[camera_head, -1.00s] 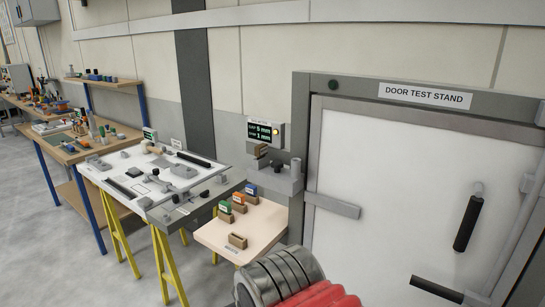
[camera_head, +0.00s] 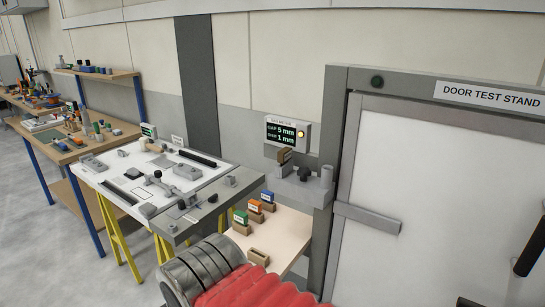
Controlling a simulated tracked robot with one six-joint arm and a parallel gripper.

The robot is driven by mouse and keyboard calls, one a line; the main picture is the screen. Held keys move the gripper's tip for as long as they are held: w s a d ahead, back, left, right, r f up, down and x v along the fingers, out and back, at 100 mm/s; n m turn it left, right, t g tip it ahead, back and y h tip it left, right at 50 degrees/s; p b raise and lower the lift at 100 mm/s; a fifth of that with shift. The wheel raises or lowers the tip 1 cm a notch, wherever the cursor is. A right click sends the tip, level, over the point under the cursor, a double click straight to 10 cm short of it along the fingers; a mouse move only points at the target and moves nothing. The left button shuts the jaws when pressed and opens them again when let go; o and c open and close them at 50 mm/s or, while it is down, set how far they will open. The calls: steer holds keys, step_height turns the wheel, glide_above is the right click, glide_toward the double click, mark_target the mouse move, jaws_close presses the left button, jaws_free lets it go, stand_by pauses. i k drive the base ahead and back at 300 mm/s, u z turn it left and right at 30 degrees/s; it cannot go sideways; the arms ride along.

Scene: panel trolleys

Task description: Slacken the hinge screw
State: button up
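The door test stand (camera_head: 340,130) stands at the right with a white door panel (camera_head: 440,180) in its grey frame. A grey strap (camera_head: 367,217) lies across the door's left edge. Left of the frame, a grey bracket (camera_head: 298,190) carries a black knob (camera_head: 304,173), a grey cylinder (camera_head: 326,178) and a brown piece (camera_head: 284,156). I cannot tell which part is the hinge screw. A meter (camera_head: 287,133) above the bracket reads gap 5 mm and a second value of 1 mm, with a yellow lamp lit. My gripper is not in view; only part of my arm shows at the bottom.
A small pale table (camera_head: 285,228) below the bracket holds green (camera_head: 241,217), orange (camera_head: 255,206) and blue (camera_head: 267,196) pieces in holders, plus an empty-looking holder (camera_head: 259,256). A white-topped trestle table (camera_head: 130,165) and a wooden bench (camera_head: 110,140) stand left. Floor is clear at lower left.

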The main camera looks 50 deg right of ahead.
mark_target(304, 172)
steer(key=z, duration=0.1)
steer(key=i, duration=1.05)
steer(key=z, duration=0.5)
